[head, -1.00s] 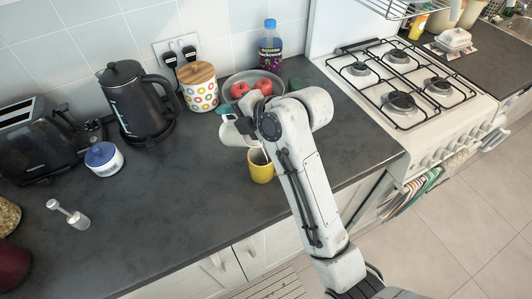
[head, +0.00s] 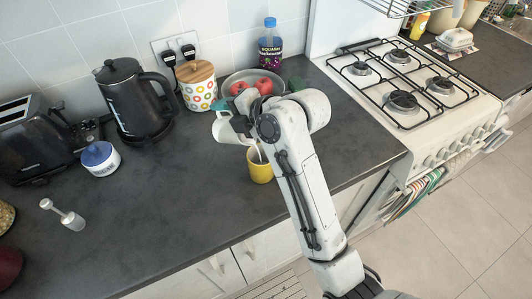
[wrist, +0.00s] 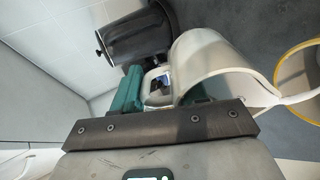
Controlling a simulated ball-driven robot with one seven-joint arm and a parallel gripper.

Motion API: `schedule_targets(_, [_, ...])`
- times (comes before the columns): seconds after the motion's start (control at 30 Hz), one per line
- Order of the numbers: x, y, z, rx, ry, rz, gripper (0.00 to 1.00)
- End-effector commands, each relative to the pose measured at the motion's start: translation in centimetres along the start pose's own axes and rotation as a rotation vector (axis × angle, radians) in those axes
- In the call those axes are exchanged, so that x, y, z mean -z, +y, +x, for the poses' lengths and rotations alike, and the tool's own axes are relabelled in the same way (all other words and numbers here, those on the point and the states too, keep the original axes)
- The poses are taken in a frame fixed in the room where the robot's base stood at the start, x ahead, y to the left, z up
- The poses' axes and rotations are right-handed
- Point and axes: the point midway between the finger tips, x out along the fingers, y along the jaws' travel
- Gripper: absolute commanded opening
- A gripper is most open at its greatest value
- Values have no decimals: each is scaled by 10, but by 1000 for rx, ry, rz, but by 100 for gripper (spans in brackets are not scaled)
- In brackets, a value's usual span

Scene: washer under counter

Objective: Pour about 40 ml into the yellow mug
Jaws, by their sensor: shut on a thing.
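A white jug (head: 226,131) is held above the counter, tilted toward the yellow mug (head: 261,172). A thin pale stream (head: 259,152) runs down from it to the mug, which stands upright on the counter. The liquid level inside the mug cannot be made out. My gripper (wrist: 160,92) is shut on the jug, with its teal fingers around the handle side. In the wrist view the white jug (wrist: 218,62) leans to the right, and the yellow mug's rim (wrist: 282,70) shows at the right edge. My arm hides part of the jug in the head view.
A plate (head: 230,82) with red fruit, a squash bottle (head: 270,45) and a dotted canister (head: 196,88) stand behind the jug. A black kettle (head: 135,100) is further left, the gas hob (head: 405,80) to the right.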

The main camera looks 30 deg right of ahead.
Motion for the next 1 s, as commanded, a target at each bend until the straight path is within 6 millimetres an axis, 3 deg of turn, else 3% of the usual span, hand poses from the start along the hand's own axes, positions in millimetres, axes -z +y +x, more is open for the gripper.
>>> schedule_targets(1.0, [0,4,-8,-93,2,-1,0])
